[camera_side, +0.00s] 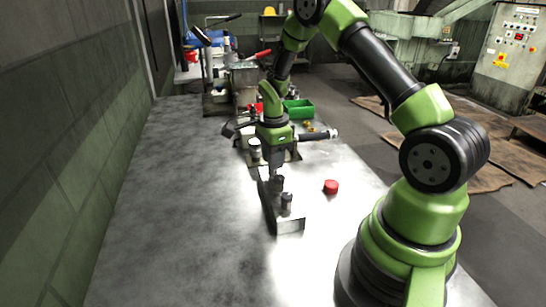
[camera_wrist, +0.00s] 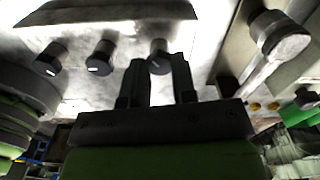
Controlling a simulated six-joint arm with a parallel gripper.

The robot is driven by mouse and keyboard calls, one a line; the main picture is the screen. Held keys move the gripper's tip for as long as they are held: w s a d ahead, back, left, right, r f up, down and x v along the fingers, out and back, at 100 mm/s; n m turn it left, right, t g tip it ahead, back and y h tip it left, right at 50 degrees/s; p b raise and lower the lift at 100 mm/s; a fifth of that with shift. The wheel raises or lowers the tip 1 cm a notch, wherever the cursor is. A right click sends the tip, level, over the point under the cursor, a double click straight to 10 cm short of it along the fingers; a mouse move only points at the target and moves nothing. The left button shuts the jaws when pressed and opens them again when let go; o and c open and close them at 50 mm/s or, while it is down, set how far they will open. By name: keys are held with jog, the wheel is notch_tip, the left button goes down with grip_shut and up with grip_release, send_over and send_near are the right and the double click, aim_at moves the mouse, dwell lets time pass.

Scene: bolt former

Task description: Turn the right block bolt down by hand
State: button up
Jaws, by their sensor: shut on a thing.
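Three dark, round-headed block bolts stand in a row in the wrist view. The left one (camera_wrist: 50,58) and the middle one (camera_wrist: 100,57) are free. The rightmost bolt (camera_wrist: 159,54) is between the fingertips of my gripper (camera_wrist: 158,66), which is shut on it. In the side view my gripper (camera_side: 276,175) points down at the far end of the row. Two bolts, one of them the nearest (camera_side: 286,201), show in front of it on the metal block (camera_side: 290,226). The gripped bolt's lower part and thread are hidden.
A red round cap (camera_side: 331,187) lies on the bench (camera_side: 170,210) to the right of the block. A larger metal knob (camera_wrist: 280,36) stands right of the fingers in the wrist view. A green bin (camera_side: 298,108) and equipment stand behind. The left bench is clear.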

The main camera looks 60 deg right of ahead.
dwell(0.3)
jog(key=o, duration=0.9)
jog(key=shift+r, duration=0.1)
notch_tip(320, 180, up, 10)
jog(key=shift+f, duration=0.1)
